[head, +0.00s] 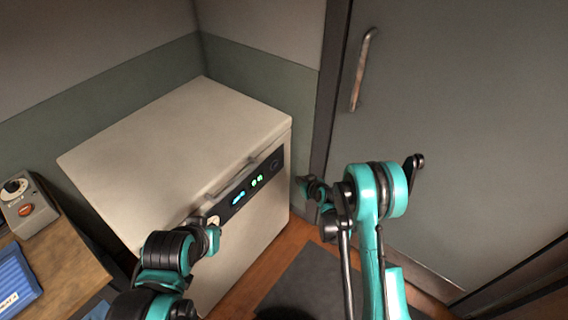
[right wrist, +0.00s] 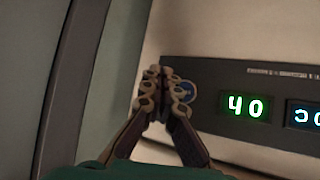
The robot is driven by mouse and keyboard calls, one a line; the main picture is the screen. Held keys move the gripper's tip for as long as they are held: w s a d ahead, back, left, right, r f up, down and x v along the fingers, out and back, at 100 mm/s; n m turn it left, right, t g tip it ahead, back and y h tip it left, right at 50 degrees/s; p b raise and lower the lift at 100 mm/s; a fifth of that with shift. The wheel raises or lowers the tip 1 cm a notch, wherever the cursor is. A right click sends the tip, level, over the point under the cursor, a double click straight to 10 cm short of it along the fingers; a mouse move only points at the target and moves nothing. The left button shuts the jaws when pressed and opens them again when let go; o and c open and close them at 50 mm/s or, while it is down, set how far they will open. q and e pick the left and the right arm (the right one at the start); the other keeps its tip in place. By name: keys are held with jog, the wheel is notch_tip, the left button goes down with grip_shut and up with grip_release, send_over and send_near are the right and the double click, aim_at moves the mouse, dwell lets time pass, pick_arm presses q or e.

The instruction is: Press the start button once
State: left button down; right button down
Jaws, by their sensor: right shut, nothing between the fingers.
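A white box-shaped appliance (head: 165,150) stands in the corner with a dark control panel (head: 222,211) along the top of its front. A round dark button (head: 275,163) sits at the panel's right end. In the right wrist view this button (right wrist: 188,92) shows a blue ring, partly hidden behind my fingertips. My right gripper (head: 308,188) is shut and empty, just right of the panel; its fingertips (right wrist: 162,92) overlap the button's edge in the wrist view, and I cannot tell whether they touch. My left gripper (head: 211,230) is near the panel's left end; its fingers are unclear.
Green lit digits (right wrist: 245,105) show on the panel beside the button. A bar handle (head: 232,183) runs above the panel. A grey door (head: 450,130) is at the right. A table (head: 62,265) at the left holds a grey control box (head: 28,205) and a blue item (head: 14,282).

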aim_at(275, 165)
jog(key=shift+f, duration=0.15)
jog(key=w+a, duration=0.5)
jog(key=a, duration=0.2)
jog(key=shift+w, duration=0.15)
dwell(0.4)
jog(key=shift+a, duration=0.15)
dwell(1.3)
jog(key=shift+w+a, duration=0.2)
jog(key=shift+w, duration=0.05)
jog(key=shift+w+a, duration=0.25)
jog(key=shift+a, duration=0.1)
dwell(0.7)
dwell(0.4)
jog(key=shift+s+d, duration=0.5)
jog(key=shift+d, duration=0.15)
